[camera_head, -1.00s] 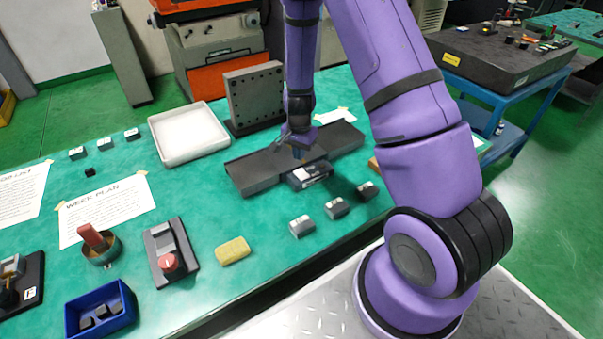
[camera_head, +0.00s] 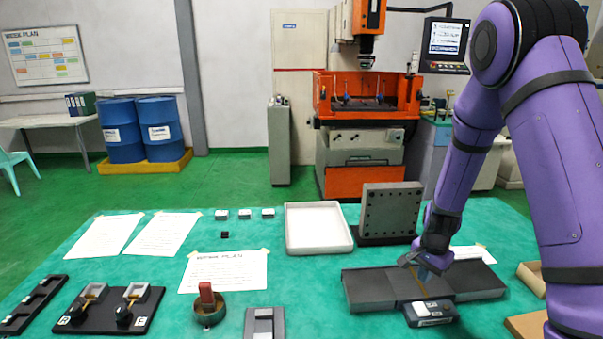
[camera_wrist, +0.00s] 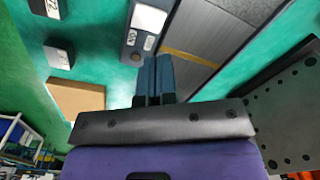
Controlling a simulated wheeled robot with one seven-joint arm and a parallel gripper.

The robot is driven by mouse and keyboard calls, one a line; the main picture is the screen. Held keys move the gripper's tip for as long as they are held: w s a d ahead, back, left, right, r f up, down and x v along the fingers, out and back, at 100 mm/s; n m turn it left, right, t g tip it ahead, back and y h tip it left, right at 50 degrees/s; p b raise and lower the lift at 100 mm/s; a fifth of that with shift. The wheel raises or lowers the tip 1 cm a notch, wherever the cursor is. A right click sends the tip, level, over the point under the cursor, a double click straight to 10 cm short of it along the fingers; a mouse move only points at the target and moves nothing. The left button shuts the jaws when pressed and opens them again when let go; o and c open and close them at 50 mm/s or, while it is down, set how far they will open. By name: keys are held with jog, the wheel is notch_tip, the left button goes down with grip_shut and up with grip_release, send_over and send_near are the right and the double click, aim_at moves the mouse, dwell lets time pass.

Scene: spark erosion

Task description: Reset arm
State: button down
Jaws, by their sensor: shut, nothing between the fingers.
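My purple arm comes in from the right in the head view. My gripper (camera_head: 428,268) points down above the dark grey plate (camera_head: 362,291) on the green table. In the wrist view my gripper (camera_wrist: 153,62) shows its two blue fingers side by side, closed together with nothing between them. A small dark device with a light label (camera_head: 431,313) lies at the plate's front edge. It also shows in the wrist view (camera_wrist: 146,28), just beyond the fingertips.
A perforated angle block (camera_head: 391,210) and a white tray (camera_head: 318,230) stand behind the plate. Paper sheets (camera_head: 222,272), a round holder (camera_head: 208,310) and a black fixture board (camera_head: 100,318) lie to the left. An orange machine (camera_head: 365,100) stands beyond the table.

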jog(key=s+a+r+n+t, duration=0.1)
jog(key=s+a+r+n, duration=0.15)
jog(key=r, duration=0.55)
jog(key=s+a+r+n+t, duration=0.1)
jog(key=s+r, duration=0.2)
jog(key=r, duration=0.5)
jog(key=s+a+r+n, duration=0.2)
jog(key=s+r, duration=0.1)
jog(key=r, duration=0.5)
jog(key=s+r+n+t, duration=0.1)
jog(key=s+r+n, duration=0.2)
jog(key=s+r, duration=0.3)
jog(key=s+a+r+n+t, duration=0.1)
jog(key=s+r, duration=0.5)
jog(key=s, duration=0.7)
jog(key=shift+a+n+t, duration=0.2)
jog(key=shift+n+t, duration=0.3)
jog(key=shift+n, duration=0.55)
